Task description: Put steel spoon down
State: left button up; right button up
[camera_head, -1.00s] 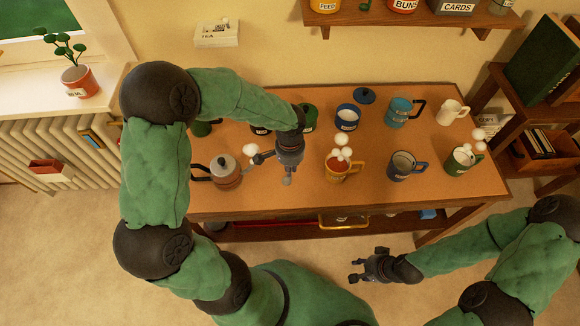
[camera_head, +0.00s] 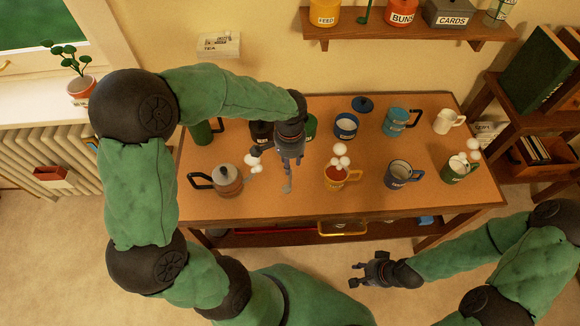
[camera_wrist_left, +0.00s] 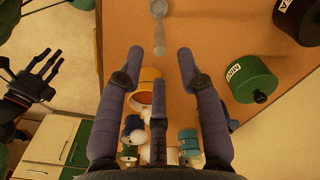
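The steel spoon (camera_head: 287,185) is on the tan tabletop (camera_head: 300,207), between the kettle (camera_head: 228,181) and the yellow mug (camera_head: 336,179). In the left wrist view its bowl (camera_wrist_left: 159,8) is at the top and its handle points toward my fingers. My left gripper (camera_head: 287,160) is open above the handle end; in the wrist view its fingers (camera_wrist_left: 158,62) stand wide apart with nothing visibly clamped. I cannot tell the exact gap between fingers and handle. My right gripper (camera_head: 356,275) is open and empty, in front of the table.
A blue mug (camera_head: 402,175), green mug (camera_head: 458,170), teal mug (camera_head: 397,122) and white jug (camera_head: 446,122) stand to the right. Dark and green canisters stand behind my left gripper; the green canister (camera_wrist_left: 244,82) shows in the wrist view. Bare tabletop lies around the spoon.

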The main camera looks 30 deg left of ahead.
pick_arm(q)
jog(key=shift+r+p, duration=0.35)
jog(key=shift+r, duration=1.35)
pick_arm(e)
jog(key=shift+r, duration=0.5)
pick_arm(q)
jog(key=shift+s, duration=0.1)
pick_arm(e)
jog(key=shift+s, duration=0.1)
